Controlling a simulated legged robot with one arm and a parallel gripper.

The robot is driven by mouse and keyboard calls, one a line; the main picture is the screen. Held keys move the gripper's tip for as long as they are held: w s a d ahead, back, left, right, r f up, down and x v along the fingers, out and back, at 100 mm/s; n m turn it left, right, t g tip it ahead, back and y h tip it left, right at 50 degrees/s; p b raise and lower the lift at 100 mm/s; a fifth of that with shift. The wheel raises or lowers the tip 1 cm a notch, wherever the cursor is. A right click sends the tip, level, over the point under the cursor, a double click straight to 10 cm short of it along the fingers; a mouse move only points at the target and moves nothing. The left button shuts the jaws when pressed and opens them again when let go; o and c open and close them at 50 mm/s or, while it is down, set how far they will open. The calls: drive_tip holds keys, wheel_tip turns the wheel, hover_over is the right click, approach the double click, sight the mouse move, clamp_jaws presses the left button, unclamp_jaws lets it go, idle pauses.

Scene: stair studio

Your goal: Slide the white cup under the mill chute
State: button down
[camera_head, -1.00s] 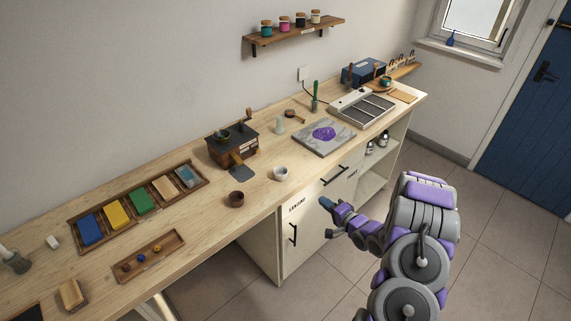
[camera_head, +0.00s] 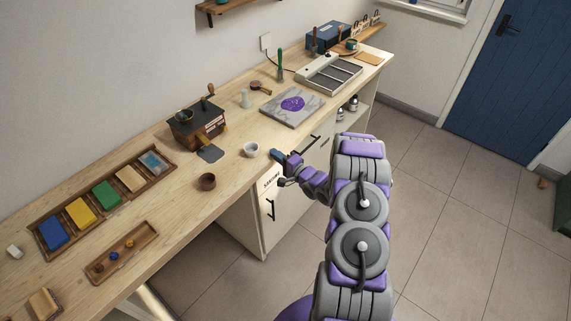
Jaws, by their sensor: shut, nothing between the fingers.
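The white cup (camera_head: 251,150) stands upright on the wooden worktop near its front edge. The mill (camera_head: 196,124) is a dark box with a crank and an orange-brown chute (camera_head: 197,139) on its front, to the left of the cup. A dark flat plate (camera_head: 210,153) lies below the chute, and the cup is apart from it, to its right. My gripper (camera_head: 278,156) is shut and empty at the worktop's front edge, just right of the cup. A gap too small to judge lies between them.
A small brown cup (camera_head: 207,181) stands left of the white cup, near the front edge. A grey slab with purple powder (camera_head: 292,104) lies behind to the right. A tray of coloured blocks (camera_head: 103,201) lies at left. The wood between cup and mill is clear.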

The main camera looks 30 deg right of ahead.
sight(255, 155)
drive_tip(key=a, duration=0.1)
drive_tip(key=w+a, duration=0.1)
drive_tip(key=a, duration=0.2)
drive_tip(key=shift+w+b, duration=0.3)
drive_tip(key=shift+d, duration=0.15)
drive_tip(key=shift+w+a+p, duration=0.4)
drive_tip(key=shift+w+a, duration=0.05)
drive_tip(key=shift+a, duration=0.35)
drive_tip(key=shift+w+a+p, duration=0.4)
drive_tip(key=shift+a, duration=0.35)
drive_tip(key=shift+s+d, duration=0.1)
